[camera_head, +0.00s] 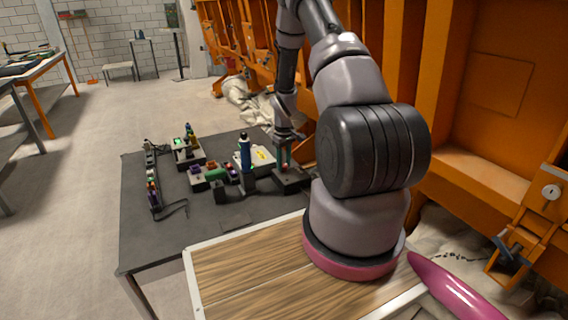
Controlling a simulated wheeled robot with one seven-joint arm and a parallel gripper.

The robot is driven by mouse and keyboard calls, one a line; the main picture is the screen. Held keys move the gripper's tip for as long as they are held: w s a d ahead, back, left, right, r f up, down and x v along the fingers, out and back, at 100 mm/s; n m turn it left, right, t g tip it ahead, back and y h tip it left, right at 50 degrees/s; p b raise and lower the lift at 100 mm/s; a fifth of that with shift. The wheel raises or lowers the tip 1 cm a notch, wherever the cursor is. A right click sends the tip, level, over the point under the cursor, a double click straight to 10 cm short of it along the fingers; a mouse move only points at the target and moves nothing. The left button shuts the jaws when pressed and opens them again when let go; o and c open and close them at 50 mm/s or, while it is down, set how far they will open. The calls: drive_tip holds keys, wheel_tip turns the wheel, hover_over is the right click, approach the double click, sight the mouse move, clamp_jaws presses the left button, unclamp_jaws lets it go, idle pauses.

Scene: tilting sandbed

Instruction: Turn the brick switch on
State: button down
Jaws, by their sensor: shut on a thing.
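My gripper (284,155) points down over the right side of the dark table and is shut on a small switch part on a dark switch box (291,181). The fingers hide most of that part; a little red and green shows around them. I cannot tell the switch's position or make out its brick colour clearly. Other switch units stand to the left: a blue upright piece (246,152), a green piece (216,173) and a purple piece (195,170).
The dark table (150,240) is bare at its front left. A dark strip with coloured parts (152,178) lies along its left side, with a cable beside it. Orange metal framework (465,100) stands close on the right. Open floor (90,180) lies left.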

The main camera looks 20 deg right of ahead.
sight(284, 165)
drive_tip(key=m, duration=0.5)
drive_tip(key=shift+m, duration=0.3)
drive_tip(key=m, duration=0.4)
drive_tip(key=shift+m, duration=0.3)
drive_tip(key=c, duration=0.5)
unclamp_jaws()
drive_tip(key=shift+r, duration=0.1)
wheel_tip(284, 165, up, 11)
drive_tip(key=shift+f, duration=0.2)
